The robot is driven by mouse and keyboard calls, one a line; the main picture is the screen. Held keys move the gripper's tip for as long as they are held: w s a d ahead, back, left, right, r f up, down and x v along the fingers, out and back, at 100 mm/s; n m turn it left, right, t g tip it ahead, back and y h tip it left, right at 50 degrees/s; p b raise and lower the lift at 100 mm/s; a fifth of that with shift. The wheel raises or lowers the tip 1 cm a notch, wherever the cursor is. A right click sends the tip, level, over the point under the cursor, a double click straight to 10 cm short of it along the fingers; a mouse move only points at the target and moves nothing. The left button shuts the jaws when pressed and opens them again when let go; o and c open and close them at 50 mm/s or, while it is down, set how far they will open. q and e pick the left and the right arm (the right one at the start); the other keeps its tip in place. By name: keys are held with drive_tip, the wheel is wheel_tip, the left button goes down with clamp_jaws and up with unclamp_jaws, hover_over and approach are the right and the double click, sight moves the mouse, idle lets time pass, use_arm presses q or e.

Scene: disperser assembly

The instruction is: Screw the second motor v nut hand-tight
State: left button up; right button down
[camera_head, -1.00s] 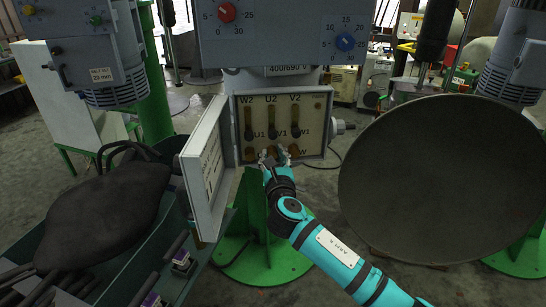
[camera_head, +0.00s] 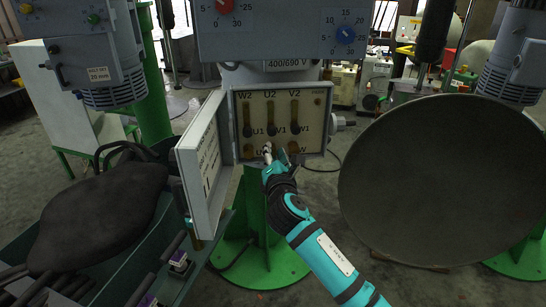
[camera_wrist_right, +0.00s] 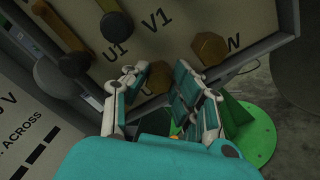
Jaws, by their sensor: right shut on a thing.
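The open motor terminal box (camera_head: 327,102) shows in the head view, with its panel facing me. My right gripper (camera_head: 269,155) is at the lower row of terminals, in front of the middle one. In the right wrist view, my right gripper (camera_wrist_right: 158,84) has its fingers on either side of a brass-coloured V nut (camera_wrist_right: 158,76) and is shut on it. Another brass hex nut (camera_wrist_right: 210,48) sits beside the W label, clear of the fingers. My fingers partly cover the lower labels. My left gripper is not in view.
The box's open door (camera_head: 201,165) stands to the left of the panel, near my right gripper. A large dark round dish (camera_head: 440,180) fills the right side. A green motor stand (camera_head: 258,255) is below the box.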

drive_tip(key=m, duration=0.2)
drive_tip(key=m+b, duration=0.1)
drive_tip(key=shift+f+m, duration=0.25)
drive_tip(key=shift+m, duration=0.15)
drive_tip(key=m+b, duration=0.1)
drive_tip(key=m, duration=0.2)
drive_tip(key=shift+m, duration=0.3)
drive_tip(key=m+b, duration=0.2)
drive_tip(key=m, duration=0.3)
drive_tip(key=shift+f, duration=0.1)
drive_tip(key=shift+m, duration=0.4)
drive_tip(key=c, duration=1.1)
unclamp_jaws()
